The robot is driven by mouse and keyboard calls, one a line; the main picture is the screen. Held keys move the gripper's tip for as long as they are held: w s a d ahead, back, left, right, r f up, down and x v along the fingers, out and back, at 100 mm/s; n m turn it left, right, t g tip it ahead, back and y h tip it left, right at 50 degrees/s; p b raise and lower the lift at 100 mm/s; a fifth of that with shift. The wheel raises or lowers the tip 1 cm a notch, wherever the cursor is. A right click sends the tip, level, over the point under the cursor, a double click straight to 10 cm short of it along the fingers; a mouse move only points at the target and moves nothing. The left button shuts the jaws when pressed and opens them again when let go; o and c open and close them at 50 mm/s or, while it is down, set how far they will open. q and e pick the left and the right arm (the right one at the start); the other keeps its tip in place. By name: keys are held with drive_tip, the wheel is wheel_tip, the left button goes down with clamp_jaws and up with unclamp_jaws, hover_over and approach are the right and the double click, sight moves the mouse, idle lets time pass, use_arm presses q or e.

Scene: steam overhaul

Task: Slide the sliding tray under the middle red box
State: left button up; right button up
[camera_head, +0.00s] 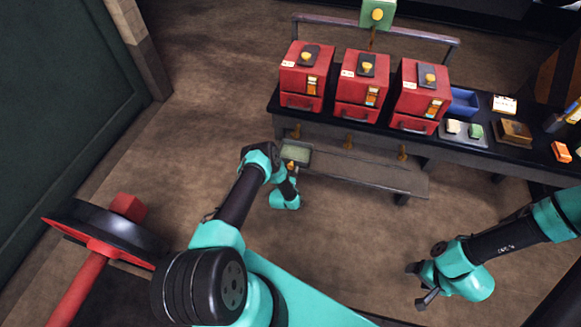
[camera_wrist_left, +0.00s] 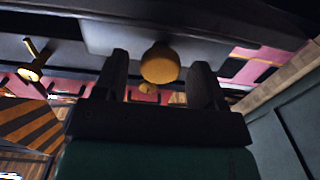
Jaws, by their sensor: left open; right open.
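Three red boxes stand in a row on the dark bench; the middle red box (camera_head: 357,92) is between the left box (camera_head: 300,80) and the right one (camera_head: 418,98). The sliding tray (camera_head: 297,152), small and grey-green, is low in front of the bench, below the left red box. My left gripper (camera_head: 291,168) is at its near side, open. In the left wrist view, a round brass knob (camera_wrist_left: 160,65) shows between the open fingers; contact cannot be told. My right gripper (camera_head: 418,285) is open and empty above the floor at the lower right, away from the bench.
Brass pegs (camera_head: 348,141) project below the bench front above a low shelf (camera_head: 375,174). A blue bin (camera_head: 463,101), a small tray (camera_head: 463,133) and an orange block (camera_head: 562,151) are on the bench at right. A red-stemmed wheel (camera_head: 110,232) is at left.

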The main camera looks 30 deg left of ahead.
use_arm(q)
drive_tip(key=shift+x, duration=0.75)
drive_tip(key=shift+c, duration=0.3)
clamp_jaws()
